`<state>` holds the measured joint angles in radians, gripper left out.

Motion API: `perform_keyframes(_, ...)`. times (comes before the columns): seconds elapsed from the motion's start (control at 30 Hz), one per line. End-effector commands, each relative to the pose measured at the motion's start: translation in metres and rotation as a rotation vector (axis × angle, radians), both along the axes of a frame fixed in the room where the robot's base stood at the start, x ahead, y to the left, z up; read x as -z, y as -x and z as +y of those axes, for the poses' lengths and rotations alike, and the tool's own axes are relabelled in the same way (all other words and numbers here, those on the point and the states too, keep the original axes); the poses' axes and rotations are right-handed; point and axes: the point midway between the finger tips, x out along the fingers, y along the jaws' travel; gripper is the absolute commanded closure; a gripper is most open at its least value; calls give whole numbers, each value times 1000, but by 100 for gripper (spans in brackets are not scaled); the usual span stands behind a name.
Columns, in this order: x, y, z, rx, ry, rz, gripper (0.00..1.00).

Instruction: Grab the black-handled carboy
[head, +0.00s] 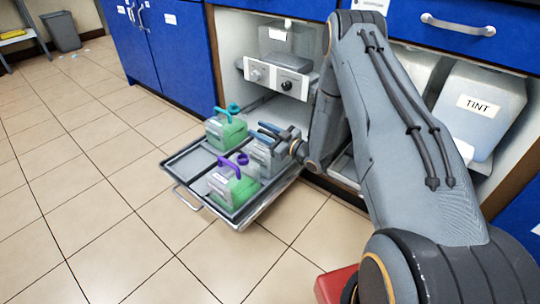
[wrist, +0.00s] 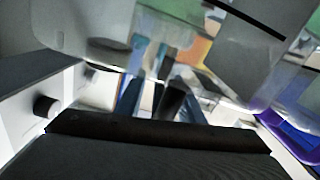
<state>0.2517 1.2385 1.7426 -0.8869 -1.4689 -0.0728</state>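The carboy at the gripper (head: 264,158) is clear to grey and stands at the right of the pulled-out tray (head: 247,216). My gripper (head: 266,133) is at its top, with two blue fingers apart. In the wrist view the fingers (wrist: 160,105) stand on either side of a dark piece (wrist: 173,97), which looks like the black handle. A pale gap shows between the left finger and this piece. The clear carboy body fills the upper part of that view. The handle is mostly hidden by the gripper in the head view.
A teal-handled carboy (head: 226,132) and a purple-handled carboy (head: 232,187), both with green contents, stand close by on the tray. A grey control box (head: 276,78) sits in the cabinet behind. A TINT container (head: 480,110) stands at right.

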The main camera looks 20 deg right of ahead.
Motion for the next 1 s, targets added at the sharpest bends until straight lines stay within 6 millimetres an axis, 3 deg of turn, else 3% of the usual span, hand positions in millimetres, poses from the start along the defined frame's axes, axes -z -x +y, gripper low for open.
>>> perform_keyframes(0.17,-1,0,0,1,0,0,67)
perform_keyframes(0.37,-1,0,-1,1,0,0,100)
perform_keyframes(0.77,-5,0,-1,1,0,0,100)
perform_keyframes(1.0,-46,1,-1,1,0,-2,100)
